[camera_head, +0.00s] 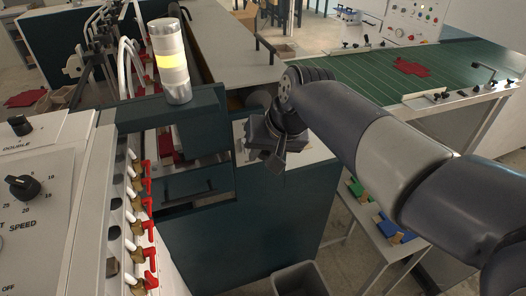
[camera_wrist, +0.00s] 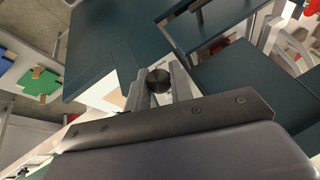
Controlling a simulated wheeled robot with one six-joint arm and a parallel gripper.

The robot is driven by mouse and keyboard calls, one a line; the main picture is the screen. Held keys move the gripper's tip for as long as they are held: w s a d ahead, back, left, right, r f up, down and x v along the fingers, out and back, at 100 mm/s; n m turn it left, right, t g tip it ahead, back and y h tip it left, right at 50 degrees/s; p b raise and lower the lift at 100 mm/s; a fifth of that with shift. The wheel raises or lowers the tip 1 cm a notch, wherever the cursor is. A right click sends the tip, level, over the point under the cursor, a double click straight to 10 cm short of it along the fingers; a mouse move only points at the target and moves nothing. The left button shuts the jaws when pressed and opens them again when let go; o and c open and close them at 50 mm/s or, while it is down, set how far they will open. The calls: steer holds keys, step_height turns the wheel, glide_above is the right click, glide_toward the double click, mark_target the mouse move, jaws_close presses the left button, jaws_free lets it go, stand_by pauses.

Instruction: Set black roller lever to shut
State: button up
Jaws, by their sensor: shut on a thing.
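My gripper (camera_wrist: 157,86) is shut on a round black knob, which appears to be the black roller lever (camera_wrist: 158,76), in the wrist view. The knob sits between the two grey fingers, with a pale panel beside it. The lever's shaft and base are mostly hidden by the fingers. In the head view my gripper (camera_head: 268,158) is in the middle, pointing down at the pale top of a dark teal cabinet; the lever cannot be made out there.
The dark teal cabinet (camera_head: 245,215) stands below my gripper. A row of red-handled valves (camera_head: 147,225) lies at the left. A grey bin (camera_head: 300,281) stands on the floor.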

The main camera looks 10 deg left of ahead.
jaws_close()
steer(key=shift+f+b, duration=0.2)
steer(key=shift+b, duration=0.15)
step_height(320, 180, down, 10)
steer(key=n+t+y+b, duration=0.1)
steer(key=t+y+b, duration=0.5)
steer(key=b, duration=3.2)
steer(key=t, duration=0.3)
steer(key=shift+s+f+y+b, duration=0.15)
steer(key=shift+f+y+b, duration=0.05)
steer(key=shift+y+b, duration=0.2)
steer(key=shift+n+t+b, duration=0.3)
steer(key=shift+t+b, duration=0.1)
steer(key=shift+b, duration=0.25)
steer(key=o, duration=0.8)
jaws_free()
steer(key=shift+r, duration=0.1)
steer(key=shift+d, duration=0.15)
